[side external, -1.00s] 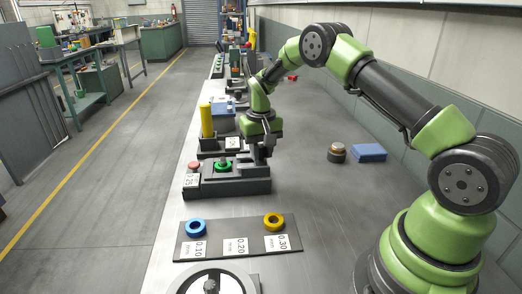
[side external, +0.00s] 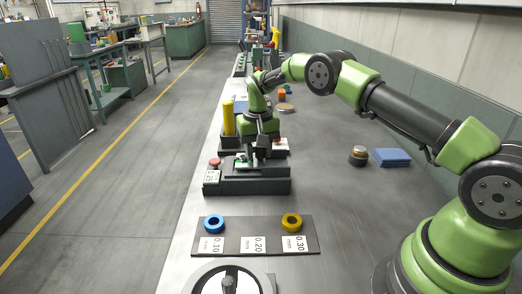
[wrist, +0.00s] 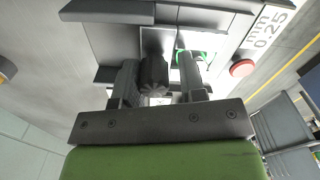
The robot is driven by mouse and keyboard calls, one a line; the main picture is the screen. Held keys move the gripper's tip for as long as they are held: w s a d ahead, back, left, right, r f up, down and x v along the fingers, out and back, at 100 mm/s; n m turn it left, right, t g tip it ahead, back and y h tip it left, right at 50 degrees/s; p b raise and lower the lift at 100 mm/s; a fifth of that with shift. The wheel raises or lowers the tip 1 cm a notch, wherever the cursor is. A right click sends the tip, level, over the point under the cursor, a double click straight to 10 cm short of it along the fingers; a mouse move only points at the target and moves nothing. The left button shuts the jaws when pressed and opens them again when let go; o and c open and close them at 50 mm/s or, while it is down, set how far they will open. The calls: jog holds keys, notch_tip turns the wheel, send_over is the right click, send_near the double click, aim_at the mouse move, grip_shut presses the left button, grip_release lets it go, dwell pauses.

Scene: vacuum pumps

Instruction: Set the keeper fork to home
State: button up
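The dark fixture block (side external: 248,184) stands on the bench with a red button (side external: 214,162) and a "0.25" label at its left end. A green ring (side external: 240,160) shows on it, partly hidden by my gripper (side external: 252,157), which is down at the block's top. In the wrist view, my gripper (wrist: 158,82) has its two fingers apart, with a dark ribbed knob (wrist: 153,76) between them. The knob lies close to the left finger, with a gap to the right one. The green ring (wrist: 181,56) is partly behind the right finger. I cannot tell which part is the keeper fork.
A plate (side external: 180,246) with blue (side external: 214,223) and yellow (side external: 291,222) rings lies in front of the block. A yellow cylinder (side external: 228,118) stands behind. A round dark part (side external: 358,156) and a blue block (side external: 392,157) lie to the right, with clear bench around them.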

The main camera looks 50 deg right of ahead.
jog(key=shift+o, duration=0.9)
jog(key=shift+a, duration=0.1)
jog(key=shift+s+d, duration=0.45)
jog(key=s+d, duration=0.3)
jog(key=shift+s+d+r, duration=0.2)
jog(key=shift+s+d, duration=0.15)
notch_tip(320, 180, up, 11)
jog(key=s+a+r+n+t+y, duration=0.1)
jog(key=s+a+r+t, duration=0.3)
jog(key=s+a+r, duration=0.7)
jog(key=shift+s+r+t, duration=0.4)
jog(key=shift+s+r, duration=1.1)
jog(key=shift+s, duration=0.55)
